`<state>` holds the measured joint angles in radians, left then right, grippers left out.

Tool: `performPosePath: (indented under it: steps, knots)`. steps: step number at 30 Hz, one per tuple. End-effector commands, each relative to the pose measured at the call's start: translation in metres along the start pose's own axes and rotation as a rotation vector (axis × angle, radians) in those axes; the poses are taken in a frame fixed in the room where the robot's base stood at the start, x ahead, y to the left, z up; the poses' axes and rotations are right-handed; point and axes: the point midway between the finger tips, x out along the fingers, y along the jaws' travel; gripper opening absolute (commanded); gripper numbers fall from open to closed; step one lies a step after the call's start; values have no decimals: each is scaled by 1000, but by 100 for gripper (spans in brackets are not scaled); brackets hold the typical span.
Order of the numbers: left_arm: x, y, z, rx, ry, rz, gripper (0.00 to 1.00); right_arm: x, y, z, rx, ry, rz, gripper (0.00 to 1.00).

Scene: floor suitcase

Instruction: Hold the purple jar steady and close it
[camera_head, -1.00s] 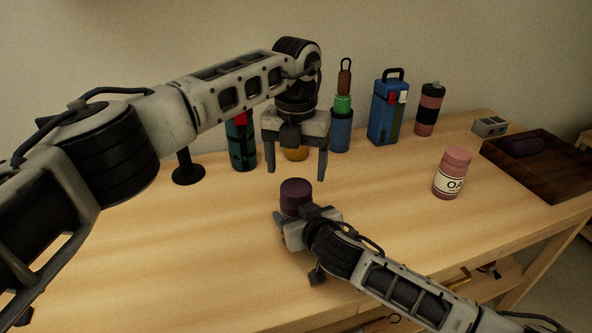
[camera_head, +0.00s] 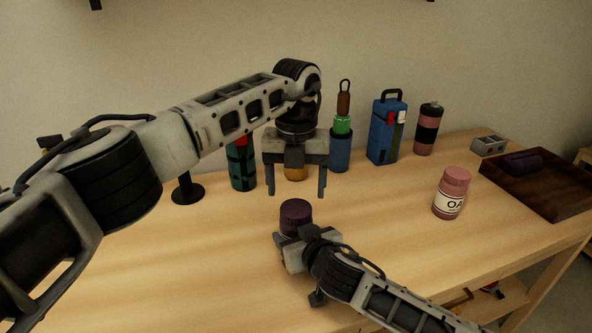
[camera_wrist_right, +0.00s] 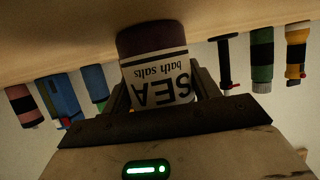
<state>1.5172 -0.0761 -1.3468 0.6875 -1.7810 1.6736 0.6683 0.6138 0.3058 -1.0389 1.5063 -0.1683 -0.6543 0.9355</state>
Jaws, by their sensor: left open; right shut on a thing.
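The purple jar (camera_head: 295,218) stands upright on the wooden table, its dark purple top showing in the head view. Its label with "SEA bath salts" shows upside down in the right wrist view (camera_wrist_right: 160,76). My right gripper (camera_head: 290,240) is shut on the jar's body from the near side. My left gripper (camera_head: 297,192) is open and empty, fingers pointing down, above the jar and apart from it. A dark ridged lid appears to sit on the jar; how tightly, I cannot tell.
A pink jar (camera_head: 452,193) stands to the right. The table's left front is clear.

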Motion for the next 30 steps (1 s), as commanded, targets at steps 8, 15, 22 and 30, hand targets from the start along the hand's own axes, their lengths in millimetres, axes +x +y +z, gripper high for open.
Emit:
performPosePath:
  steps: [8, 15, 22, 30]
  knots:
    - [39, 0, 0, 0, 1, 1, 74, 0, 0, 0, 0, 0, 0, 0]
    - [49, 0, 0, 0, -1, 0, 74, 0, 0, 0, 0, 0, 0, 0]
    - [48, 0, 0, 0, -1, 0, 65, 0, 0, 0, 0, 0, 0, 0]
    - [48, 0, 0, 0, -1, 0, 28, 0, 0, 0, 0, 0, 0, 0]
